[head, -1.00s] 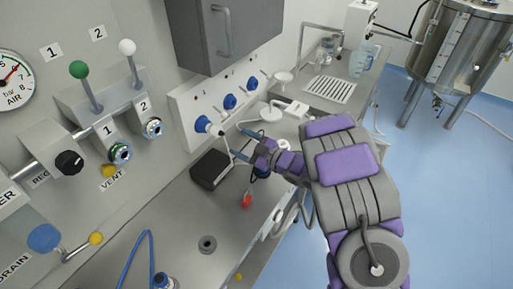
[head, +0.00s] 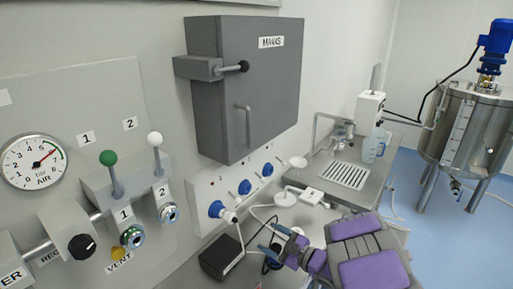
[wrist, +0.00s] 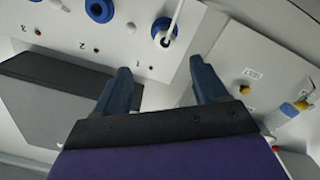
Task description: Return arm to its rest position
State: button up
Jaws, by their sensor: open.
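My gripper (head: 268,243) is at the lower middle of the head view, at the end of my purple and grey arm. Its two dark blue fingers are apart with nothing between them. It is over the counter, close to the white panel with blue knobs (head: 246,190). In the wrist view the open fingers (wrist: 165,88) point toward that panel, and one blue knob with a white handle (wrist: 164,36) shows above and between them. I cannot tell whether a finger touches anything.
A grey MAINS cabinet (head: 275,92) hangs above the panel. A black box (head: 220,256) sits on the counter left of my gripper. A pressure gauge (head: 34,162) and levers line the left wall.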

jog(key=w+d+r+m+t+h, duration=0.1)
jog(key=w+d+r+m+h, duration=0.1)
jog(key=d+h, duration=0.3)
jog(key=w+d+r+m+t+h, duration=0.1)
jog(key=w+d+r+m+h, duration=0.1)
jog(key=d+h, duration=0.35)
jog(key=s+d+r+m+g+h, duration=0.4)
jog(key=s+d+m+h, duration=0.25)
jog(key=s+d, duration=0.3)
jog(key=s+a+m+g+y, duration=0.1)
jog(key=s+a+m+g, duration=0.1)
jog(key=s, duration=1)
jog(key=s+a+m+g+y, duration=0.1)
jog(key=s+a+g, duration=0.4)
jog(key=s, duration=0.7)
jog(key=s+a+m+g+y, duration=0.1)
jog(key=s+a+m+g, duration=0.2)
jog(key=s, duration=0.9)
jog(key=shift+s+a+g, duration=0.35)
jog(key=shift+a+g, duration=0.05)
jog(key=shift+a, duration=0.85)
jog(key=shift+c, duration=0.2)
